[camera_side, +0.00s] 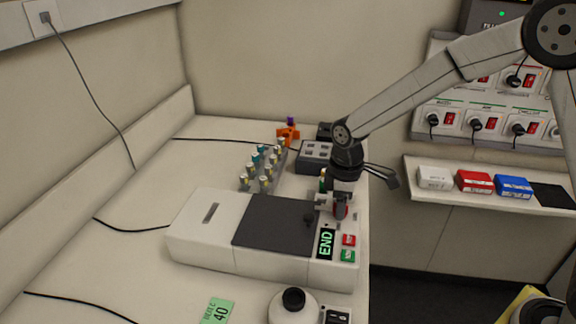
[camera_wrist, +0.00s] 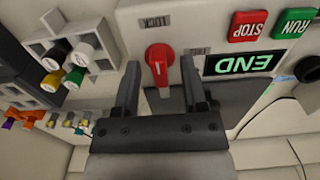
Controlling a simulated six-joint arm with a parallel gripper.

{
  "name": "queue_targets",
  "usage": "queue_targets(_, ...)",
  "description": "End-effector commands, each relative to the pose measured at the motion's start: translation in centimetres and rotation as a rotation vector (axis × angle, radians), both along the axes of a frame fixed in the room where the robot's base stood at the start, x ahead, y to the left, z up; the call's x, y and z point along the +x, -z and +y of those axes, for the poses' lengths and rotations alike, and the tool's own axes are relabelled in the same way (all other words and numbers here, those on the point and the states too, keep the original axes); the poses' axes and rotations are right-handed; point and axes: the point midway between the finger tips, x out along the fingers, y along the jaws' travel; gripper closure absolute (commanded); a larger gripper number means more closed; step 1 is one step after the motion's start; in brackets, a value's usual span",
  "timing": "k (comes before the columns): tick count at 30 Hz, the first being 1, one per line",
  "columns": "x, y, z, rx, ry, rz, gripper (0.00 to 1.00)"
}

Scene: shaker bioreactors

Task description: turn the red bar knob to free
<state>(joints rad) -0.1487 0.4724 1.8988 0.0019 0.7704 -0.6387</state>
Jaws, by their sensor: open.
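The red bar knob (camera_wrist: 159,56) sits on the white top of the shaker device (camera_side: 205,225). In the wrist view its bar points down the picture, toward my gripper's palm. An upside-down label that seems to read LOCK (camera_wrist: 157,20) lies above the knob, and a second small label (camera_wrist: 196,50), too small to read, lies to its right. My gripper (camera_wrist: 160,78) is open, with one finger on each side of the knob and visible gaps between. In the side view my gripper (camera_side: 336,202) hangs over the right part of the device, with the red knob (camera_side: 341,212) at its fingertips.
A lit END display (camera_side: 326,243) and red STOP (camera_side: 348,240) and green RUN (camera_side: 347,256) buttons lie close by. A dark lid (camera_side: 275,222) is left of my gripper. A vial rack (camera_side: 247,181) and a grey block (camera_side: 315,156) stand behind.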

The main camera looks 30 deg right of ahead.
Motion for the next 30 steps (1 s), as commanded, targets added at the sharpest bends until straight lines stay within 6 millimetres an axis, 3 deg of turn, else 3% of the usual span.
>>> queue_targets(4,0.00,0.00,0.00,0.000,0.000,0.000,0.46)
queue_targets(5,0.00,-0.01,0.00,0.000,0.000,0.000,0.52)
queue_targets(9,0.00,-0.03,0.00,0.000,0.000,0.000,0.96)
queue_targets(10,0.00,-0.03,0.00,0.000,0.000,0.000,1.00)
queue_targets(23,0.01,-0.06,0.01,0.000,0.029,0.000,1.00)
queue_targets(30,0.01,-0.07,0.00,-0.001,0.130,0.000,1.00)
